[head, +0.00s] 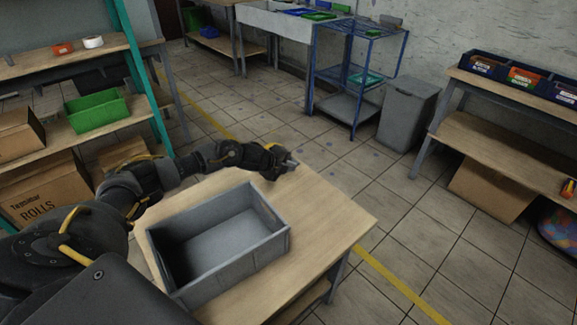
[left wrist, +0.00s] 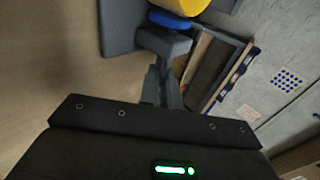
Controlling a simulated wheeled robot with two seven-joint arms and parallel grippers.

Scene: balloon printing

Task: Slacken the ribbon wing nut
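My left gripper (head: 287,164) reaches over the far edge of the wooden table in the head view, beyond the grey bin. In the left wrist view its grey fingers (left wrist: 165,75) point up the picture and look close together. A blue round part (left wrist: 173,20) lies at their tips, beneath a yellow round part (left wrist: 185,5) cut off by the top edge. I cannot tell whether the fingers touch the blue part, or whether it is the wing nut. No wing nut or ribbon can be made out in the head view. My right gripper is not in view.
An empty grey bin (head: 218,238) stands on the wooden table (head: 325,215). A shelf with a green crate (head: 96,111) is at left. A blue rack (head: 355,70), a grey waste bin (head: 408,112) and a bench with small bins (head: 525,80) stand beyond. Tiled floor between is clear.

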